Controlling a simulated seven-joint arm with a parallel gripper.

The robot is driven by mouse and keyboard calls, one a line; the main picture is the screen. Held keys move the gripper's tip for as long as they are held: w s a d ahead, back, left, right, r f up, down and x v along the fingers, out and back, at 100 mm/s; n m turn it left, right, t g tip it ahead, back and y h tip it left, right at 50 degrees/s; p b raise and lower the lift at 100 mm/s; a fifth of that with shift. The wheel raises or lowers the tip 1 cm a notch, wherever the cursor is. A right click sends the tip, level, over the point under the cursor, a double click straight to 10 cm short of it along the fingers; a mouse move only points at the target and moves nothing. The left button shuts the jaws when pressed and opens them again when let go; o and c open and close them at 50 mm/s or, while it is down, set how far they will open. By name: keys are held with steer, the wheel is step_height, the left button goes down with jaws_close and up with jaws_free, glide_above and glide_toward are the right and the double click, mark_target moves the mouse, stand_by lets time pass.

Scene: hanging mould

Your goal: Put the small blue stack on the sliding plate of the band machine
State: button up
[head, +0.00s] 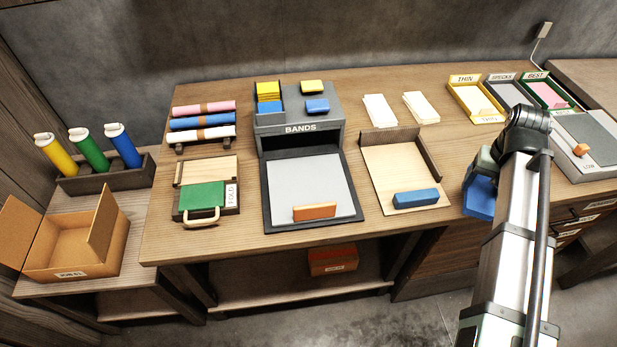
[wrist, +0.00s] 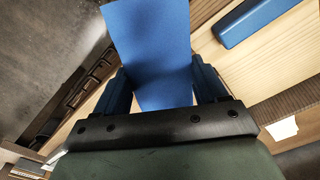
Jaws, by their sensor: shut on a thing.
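The small blue stack (wrist: 152,50) is between my gripper's fingers (wrist: 160,85) in the wrist view. The band machine (head: 299,115), grey and labelled BANDS, stands at the back middle. Its light grey sliding plate (head: 305,180) lies pulled out in front with an orange bar (head: 314,212) near its front edge. The stack is well to the right of the plate.
A wooden board (head: 392,170) with a raised back and side and a blue bar (head: 415,199) lies between the plate and my gripper. Two white stacks (head: 380,110) stand behind it. Labelled trays (head: 475,97) stand at the back right.

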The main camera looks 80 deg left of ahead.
steer(key=w+d+f+m, duration=0.1)
steer(key=w+d+m, duration=0.4)
steer(key=d, duration=1.2)
steer(key=w+d+f+m, duration=0.15)
steer(key=w+d, duration=0.75)
steer(key=d, duration=0.9)
steer(key=w+d+m, duration=0.4)
steer(key=w+d, duration=0.3)
steer(key=d, duration=1)
steer(key=s+a+r+n, duration=0.1)
steer(key=s+a+n, duration=0.35)
steer(key=a, duration=0.95)
steer(key=s+a+n, duration=0.1)
steer(key=s+a, duration=0.7)
steer(key=a, duration=0.6)
steer(key=s+a+r+n, duration=0.1)
steer(key=s+a+n, duration=0.35)
steer(key=a, duration=0.85)
step_height(320, 180, up, 5)
steer(key=n, duration=0.7)
glide_above(307, 178)
steer(key=shift+f, duration=4.95)
steer(key=shift+f, duration=0.15)
